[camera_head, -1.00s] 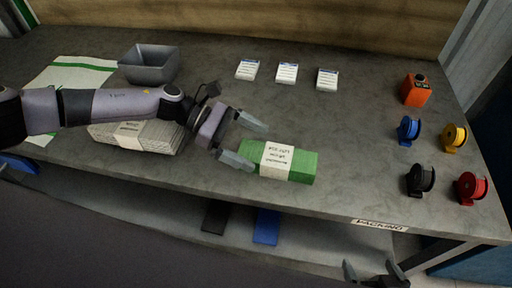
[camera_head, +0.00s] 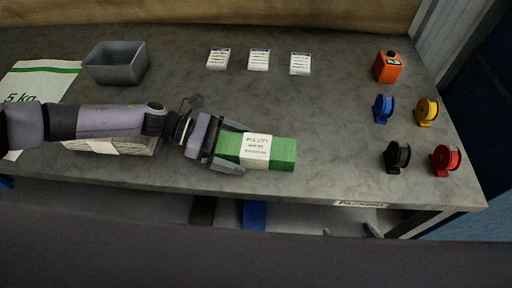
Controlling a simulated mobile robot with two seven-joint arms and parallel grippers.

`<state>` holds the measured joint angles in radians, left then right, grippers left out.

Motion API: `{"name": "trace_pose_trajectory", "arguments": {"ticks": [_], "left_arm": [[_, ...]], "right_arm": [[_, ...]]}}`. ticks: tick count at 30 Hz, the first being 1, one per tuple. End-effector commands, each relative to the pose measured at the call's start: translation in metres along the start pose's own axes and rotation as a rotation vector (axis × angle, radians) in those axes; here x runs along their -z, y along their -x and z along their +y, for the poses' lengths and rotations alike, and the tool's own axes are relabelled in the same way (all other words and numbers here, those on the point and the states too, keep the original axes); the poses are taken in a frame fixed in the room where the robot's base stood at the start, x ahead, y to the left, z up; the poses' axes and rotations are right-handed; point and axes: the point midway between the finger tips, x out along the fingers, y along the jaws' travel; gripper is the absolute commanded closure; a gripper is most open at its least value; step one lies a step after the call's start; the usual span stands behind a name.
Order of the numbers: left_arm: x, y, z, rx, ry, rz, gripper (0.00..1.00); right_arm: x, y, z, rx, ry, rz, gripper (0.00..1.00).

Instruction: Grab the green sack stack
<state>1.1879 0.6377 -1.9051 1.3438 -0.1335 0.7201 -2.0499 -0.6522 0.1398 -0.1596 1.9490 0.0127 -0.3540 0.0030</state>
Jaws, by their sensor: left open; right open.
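The green sack stack (camera_head: 284,153) lies flat on the grey table, with a white printed band around its middle. My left gripper (camera_head: 236,149) is open at the left end of the stack. Its two fingers lie on either side of that end, one along the far side and one along the near side. I cannot tell whether the fingers touch the stack. My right gripper (camera_head: 350,232) shows only in small part below the table's front edge.
A pale banded stack (camera_head: 112,146) lies under my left arm, near a grey bin (camera_head: 116,63). Several coloured spools and an orange box (camera_head: 387,67) stand at the right. Three white label packs (camera_head: 259,60) lie at the back. The table between is clear.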

Motion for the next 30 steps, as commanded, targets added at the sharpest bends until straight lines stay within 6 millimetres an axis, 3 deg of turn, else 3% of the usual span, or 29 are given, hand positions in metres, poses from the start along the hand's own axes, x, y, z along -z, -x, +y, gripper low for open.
{"name": "trace_pose_trajectory", "arguments": {"ticks": [6, 12, 23, 30], "left_arm": [[0.001, 0.000, 0.000, -0.001, 0.000, 0.000, 0.01], [0.000, 0.000, 0.000, -0.001, 0.000, 0.000, 0.66], [-0.005, 0.002, 0.001, -0.001, -0.001, -0.002, 0.67], [-0.033, 0.014, 0.001, -0.002, -0.006, -0.003, 0.67]], "right_arm": [[0.000, 0.000, 0.000, 0.000, 0.001, 0.000, 0.00], [0.001, 0.000, 0.000, 0.000, 0.001, 0.001, 0.00], [0.002, 0.000, 0.001, -0.001, 0.001, 0.003, 0.00], [0.004, 0.001, 0.001, -0.001, 0.001, 0.003, 0.00]]}}
